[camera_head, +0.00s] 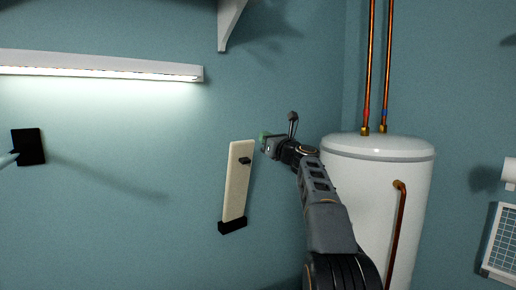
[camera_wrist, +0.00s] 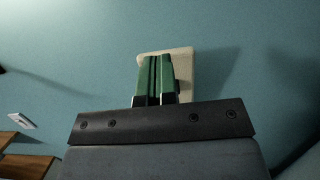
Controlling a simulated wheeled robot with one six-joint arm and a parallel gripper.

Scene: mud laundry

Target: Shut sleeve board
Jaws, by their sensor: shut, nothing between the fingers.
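The sleeve board (camera_head: 237,185) is a narrow cream panel, folded up close to the teal wall and leaning slightly, with a black bracket at its foot and a small dark catch or knob near its top. My gripper (camera_head: 264,139) is just right of the board's top end in the head view; whether it touches the board I cannot tell. In the wrist view the green fingers of my gripper (camera_wrist: 155,78) are together and empty, in front of the cream board (camera_wrist: 187,63). They hide part of the board there.
A white water heater (camera_head: 377,160) with copper pipes (camera_head: 369,70) stands right of my arm. A lit white strip lamp (camera_head: 100,67) and a white shelf bracket (camera_head: 229,22) are on the wall above. A black wall mount (camera_head: 28,147) is at left. The wall between is clear.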

